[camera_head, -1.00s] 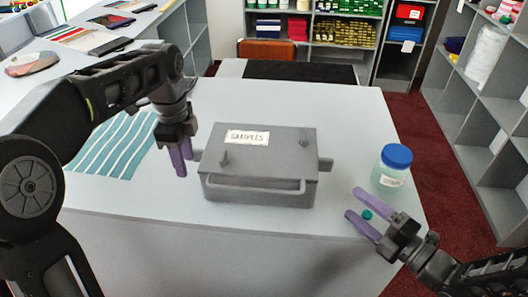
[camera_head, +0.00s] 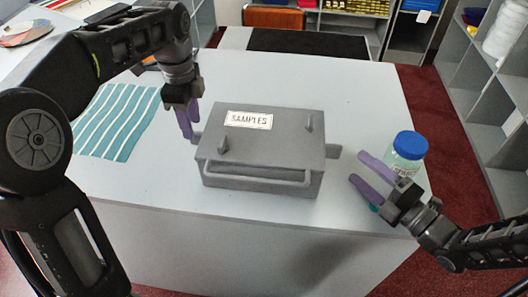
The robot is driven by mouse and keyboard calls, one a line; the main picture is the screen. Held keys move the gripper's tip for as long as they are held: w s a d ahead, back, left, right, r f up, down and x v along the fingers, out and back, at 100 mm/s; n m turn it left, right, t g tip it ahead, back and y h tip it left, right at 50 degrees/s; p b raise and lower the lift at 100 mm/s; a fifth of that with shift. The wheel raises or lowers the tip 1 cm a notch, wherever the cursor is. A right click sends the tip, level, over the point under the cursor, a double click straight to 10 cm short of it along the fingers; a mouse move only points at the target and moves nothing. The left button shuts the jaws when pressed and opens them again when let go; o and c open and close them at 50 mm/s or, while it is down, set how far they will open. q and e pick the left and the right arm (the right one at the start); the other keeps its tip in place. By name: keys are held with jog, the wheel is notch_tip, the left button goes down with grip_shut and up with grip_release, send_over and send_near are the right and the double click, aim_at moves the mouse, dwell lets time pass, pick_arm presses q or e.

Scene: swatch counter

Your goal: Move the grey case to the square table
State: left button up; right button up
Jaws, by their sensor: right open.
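The grey case (camera_head: 262,150), with a "SAMPLES" label, a front bar handle and a tab on each short side, sits closed on the white-topped counter (camera_head: 240,83). My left gripper (camera_head: 187,121) hangs just above and beside its left tab, fingers pointing down; its finger gap is unclear from this angle. My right gripper (camera_head: 362,170) is open and empty, to the right of the case's right tab (camera_head: 333,151) and apart from it. I cannot tell which surface, if any in view, is the square table.
A blue-lidded jar (camera_head: 408,150) stands right behind my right gripper. A small teal thing (camera_head: 374,208) lies under that gripper. A teal striped swatch (camera_head: 117,122) lies left of the case. A dark-topped surface (camera_head: 308,44) is behind the counter; shelves stand right.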

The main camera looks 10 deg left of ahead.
aim_at(338, 159)
pick_arm(q)
notch_tip(338, 159, down, 8)
jog(key=shift+r, duration=0.25)
pick_arm(e)
jog(key=x, duration=0.7)
jog(key=shift+w+a, duration=0.2)
pick_arm(q)
jog(key=shift+c, duration=0.3)
pick_arm(e)
jog(key=shift+c, duration=0.4)
pick_arm(q)
jog(key=c, duration=0.8)
pick_arm(e)
jog(key=c, duration=0.7)
pick_arm(q)
grip_shut()
pick_arm(e)
jog(key=shift+f, duration=0.1)
grip_shut()
